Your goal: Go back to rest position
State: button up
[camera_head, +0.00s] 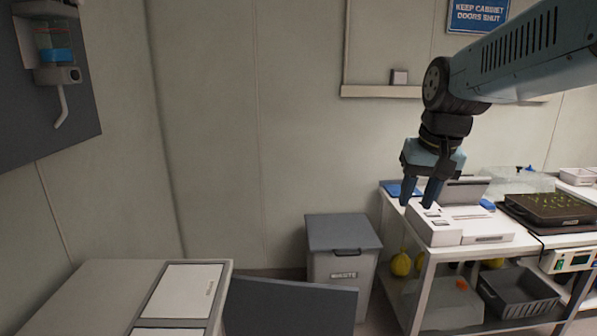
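My gripper (417,203) hangs from my blue-grey arm on the right side of the view and points down. Its two dark fingertips are apart with nothing visible between them. It appears over or in front of a white boxy device (447,232) on the bench; I cannot tell the height gap or whether it touches. My arm reaches in from the upper right edge, bent downward at the dark wrist joint. Part of the device and bench behind the fingers is hidden.
A white bench (402,222) holds a seedling tray (553,209) and a clear lid (520,181). A grey waste bin (343,273) stands left of it. A dark panel (290,307) and a beige cabinet (90,300) are lower left. A dispenser (56,65) hangs upper left. The air before the middle wall is clear.

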jog(key=s+d+f+n+t, duration=0.1)
jog(key=s+f+t, duration=0.1)
jog(key=s, duration=0.7)
jog(key=shift+s+t+h, duration=0.3)
jog(key=shift+s, duration=0.05)
jog(key=shift+s, duration=0.1)
